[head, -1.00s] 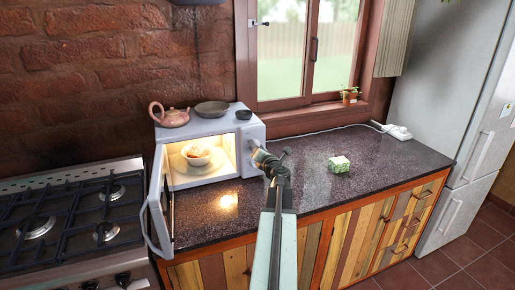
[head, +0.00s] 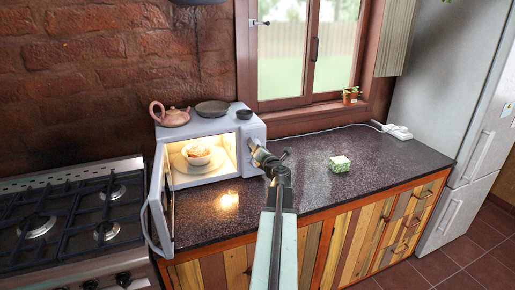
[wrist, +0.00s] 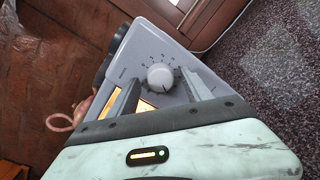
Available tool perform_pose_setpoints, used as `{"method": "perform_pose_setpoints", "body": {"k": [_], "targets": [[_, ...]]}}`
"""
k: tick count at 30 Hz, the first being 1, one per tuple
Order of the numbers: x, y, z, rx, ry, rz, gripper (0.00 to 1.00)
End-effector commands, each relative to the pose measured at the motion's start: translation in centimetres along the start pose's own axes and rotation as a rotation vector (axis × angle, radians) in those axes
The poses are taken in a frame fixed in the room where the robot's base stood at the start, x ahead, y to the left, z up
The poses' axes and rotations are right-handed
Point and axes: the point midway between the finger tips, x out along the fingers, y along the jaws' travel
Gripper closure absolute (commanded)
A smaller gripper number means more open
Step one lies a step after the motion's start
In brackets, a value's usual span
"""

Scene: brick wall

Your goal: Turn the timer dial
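The microwave (head: 196,127) stands on the dark counter with its door (head: 160,205) swung open and its inside lit. A bowl of food (head: 198,154) sits on the plate inside. The round grey timer dial (wrist: 161,77) with printed numbers around it shows in the wrist view on the control panel. My gripper (wrist: 160,73) is open, with one finger on each side of the dial in that view and visible gaps to it. In the head view my gripper (head: 256,151) is at the panel's right front and hides the dial.
The gas stove (head: 70,222) is at left.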

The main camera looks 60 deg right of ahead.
Motion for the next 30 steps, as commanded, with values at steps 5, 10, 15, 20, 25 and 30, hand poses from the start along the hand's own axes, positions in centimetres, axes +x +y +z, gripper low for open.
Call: {"method": "perform_pose_setpoints", "body": {"k": [5, 10, 15, 20, 25, 30], "targets": [[-0.5, 0.0, 0.0, 0.000, -0.001, -0.001, 0.42], [-3.0, 0.0, 0.0, 0.000, -0.002, -0.002, 0.42], [-6.4, 0.1, 0.0, 0.001, -0.002, -0.002, 0.42], [-7.9, 0.1, -0.1, 0.001, 0.000, 0.000, 0.42], [-7.8, 0.0, 0.0, 0.000, 0.000, 0.000, 0.42], [-7.8, 0.0, 0.0, 0.000, 0.000, 0.000, 0.42]]}}
